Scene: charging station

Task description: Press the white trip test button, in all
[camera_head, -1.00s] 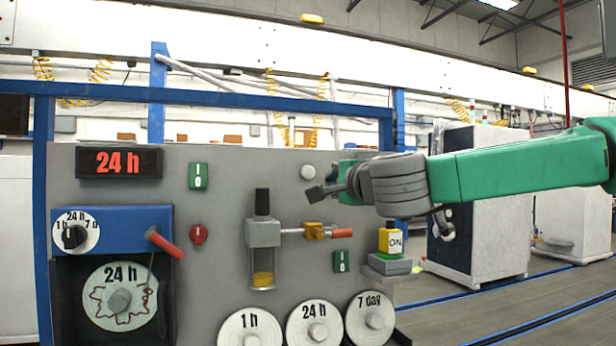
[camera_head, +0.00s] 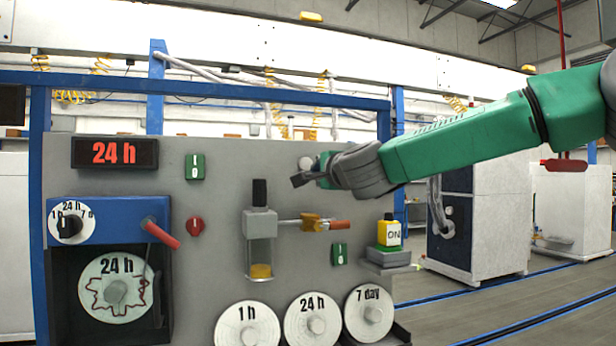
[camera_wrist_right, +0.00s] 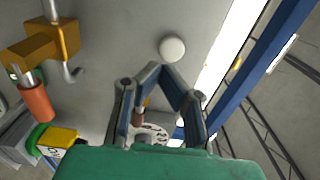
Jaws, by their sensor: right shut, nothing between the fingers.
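The white round button (camera_head: 306,163) sits at the upper right of the grey panel (camera_head: 225,228), partly beside the fingers of my right gripper (camera_head: 300,180). In the right wrist view the white button (camera_wrist_right: 172,48) shows whole on the panel, a little beyond the closed fingertips of my right gripper (camera_wrist_right: 163,70). The gripper is shut and empty. In the head view its fingertips overlap the panel just below the button; I cannot tell whether they touch the panel. My left gripper is not in view.
Below the gripper are a glass-bowl valve unit (camera_head: 261,245) with an orange-handled tap (camera_head: 325,224) and a yellow ON block (camera_head: 389,232). A red knob (camera_head: 195,226) and green switch (camera_head: 195,167) are to the left. Dial discs (camera_head: 317,318) line the bottom.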

